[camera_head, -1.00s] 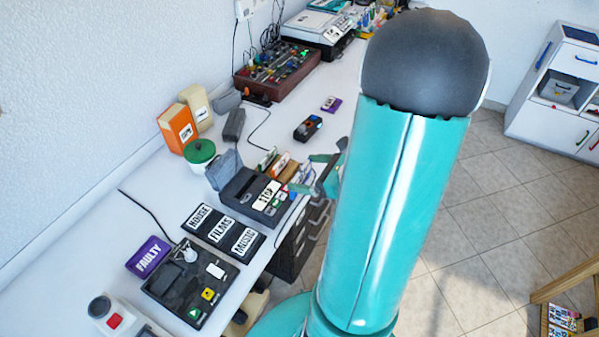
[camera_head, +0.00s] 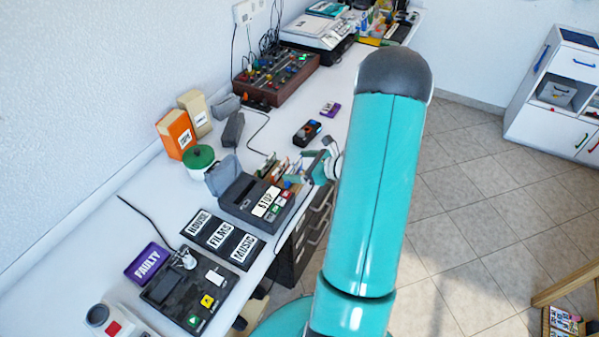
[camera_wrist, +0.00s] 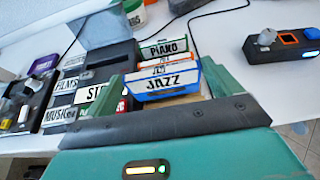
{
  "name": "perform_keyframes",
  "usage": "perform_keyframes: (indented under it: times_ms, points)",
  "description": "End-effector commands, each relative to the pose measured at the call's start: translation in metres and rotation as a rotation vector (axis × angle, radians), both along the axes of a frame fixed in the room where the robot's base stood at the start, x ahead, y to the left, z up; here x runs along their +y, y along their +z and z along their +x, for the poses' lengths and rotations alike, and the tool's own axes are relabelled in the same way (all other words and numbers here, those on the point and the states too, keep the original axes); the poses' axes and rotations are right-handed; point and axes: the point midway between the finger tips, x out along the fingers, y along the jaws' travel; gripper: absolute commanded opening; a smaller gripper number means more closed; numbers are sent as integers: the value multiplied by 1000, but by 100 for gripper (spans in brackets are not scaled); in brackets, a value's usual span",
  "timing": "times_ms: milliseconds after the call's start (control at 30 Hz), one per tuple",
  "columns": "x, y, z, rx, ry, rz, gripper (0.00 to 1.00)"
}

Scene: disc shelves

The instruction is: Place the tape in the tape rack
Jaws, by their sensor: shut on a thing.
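My gripper (camera_wrist: 160,88) has its green fingers at either side of a blue-edged tape labelled JAZZ (camera_wrist: 162,82) and is shut on it. Behind it in the wrist view stand a PIANO tape (camera_wrist: 164,47) and another tape with an orange edge (camera_wrist: 170,62), in a row. A tan edge of the tape rack (camera_wrist: 192,98) shows beneath the JAZZ tape; I cannot tell whether that tape is seated. In the head view my gripper (camera_head: 312,168) is at the table's front edge, beside the row of tapes (camera_head: 275,166), with its grip too small to make out.
A dark player labelled STOP (camera_head: 240,195) with a raised lid stands left of the tapes. A HOUSE, FILMS, MUSIC box (camera_head: 222,240) lies nearer. A black device (camera_head: 307,132) and a purple tape (camera_head: 330,109) lie beyond on mostly clear tabletop.

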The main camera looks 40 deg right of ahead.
Motion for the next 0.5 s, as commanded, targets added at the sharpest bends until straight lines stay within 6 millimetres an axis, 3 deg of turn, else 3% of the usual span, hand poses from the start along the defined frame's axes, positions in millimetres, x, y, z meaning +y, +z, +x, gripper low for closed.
perform_keyframes:
  times_ms: [167,400,500]
  points:
    - [-3,-6,5,0,0,0,68]
    - [-4,-37,6,1,-1,2,68]
    - [-4,-38,6,0,-1,-1,68]
